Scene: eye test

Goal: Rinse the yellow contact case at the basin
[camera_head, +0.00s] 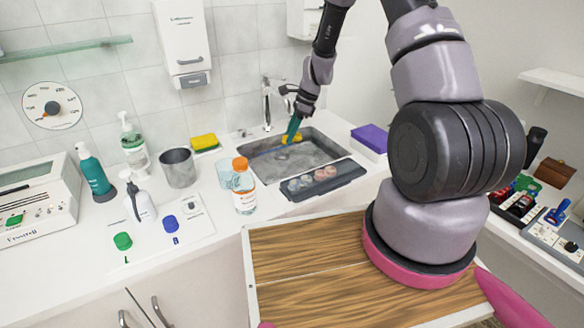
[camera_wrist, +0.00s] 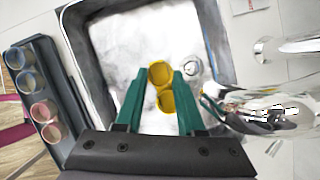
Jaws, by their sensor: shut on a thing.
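The yellow contact case (camera_wrist: 161,88), with two round wells, is held between the teal fingers of my gripper (camera_wrist: 160,74) in the wrist view. In the head view my gripper (camera_head: 292,131) reaches down over the metal basin (camera_head: 325,150), and the case (camera_head: 297,138) shows as a small yellow patch at the fingertips. The basin's floor and drain show behind the case in the wrist view (camera_wrist: 112,45). The metal tap (camera_head: 267,103) stands at the back of the basin, left of my gripper. I cannot tell whether water runs.
A dark tray (camera_head: 348,173) with several small round pots lies along the basin's front edge. An orange-capped bottle (camera_head: 243,190) and a clear cup stand left of it. A yellow sponge (camera_head: 204,141) lies behind, left of the tap. A purple-topped box (camera_head: 370,137) sits right of the basin.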

